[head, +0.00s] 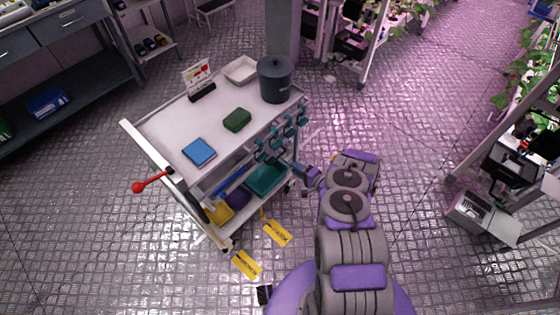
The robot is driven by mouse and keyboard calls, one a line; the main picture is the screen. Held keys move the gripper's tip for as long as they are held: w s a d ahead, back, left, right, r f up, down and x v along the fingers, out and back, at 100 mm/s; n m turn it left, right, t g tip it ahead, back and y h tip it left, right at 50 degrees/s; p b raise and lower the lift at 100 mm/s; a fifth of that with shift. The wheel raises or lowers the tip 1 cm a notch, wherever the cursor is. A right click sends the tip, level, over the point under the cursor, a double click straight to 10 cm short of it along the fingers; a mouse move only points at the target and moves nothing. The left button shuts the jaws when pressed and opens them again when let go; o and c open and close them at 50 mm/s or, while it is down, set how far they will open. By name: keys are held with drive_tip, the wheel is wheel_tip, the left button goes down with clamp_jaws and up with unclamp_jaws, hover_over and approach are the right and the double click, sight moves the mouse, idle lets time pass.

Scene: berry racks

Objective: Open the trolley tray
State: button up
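The white trolley (180,122) stands left of centre in the head view, with a flat top and a lower shelf. A red-knobbed lever (152,182) sticks out from its left front corner. A teal tray or bin (266,180) shows on the lower shelf, beside purple and yellow items. I cannot tell which part is the tray that opens. My gripper (292,166) is at the trolley's right side, close to several teal hanging tools (278,143). It is small and partly merged with them, so its opening and any contact are unclear.
On the trolley top are a blue pad (199,152), a green block (237,120), a dark lidded bucket (275,80), a white dish (241,70) and a sign (198,80).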

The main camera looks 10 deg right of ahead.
drive_tip(key=b+x, duration=0.2)
drive_tip(key=x, duration=0.8)
drive_tip(key=shift+b, duration=0.4)
drive_tip(key=shift+d, duration=0.2)
drive_tip(key=shift+c, duration=0.4)
drive_tip(key=shift+c, duration=0.7)
clamp_jaws()
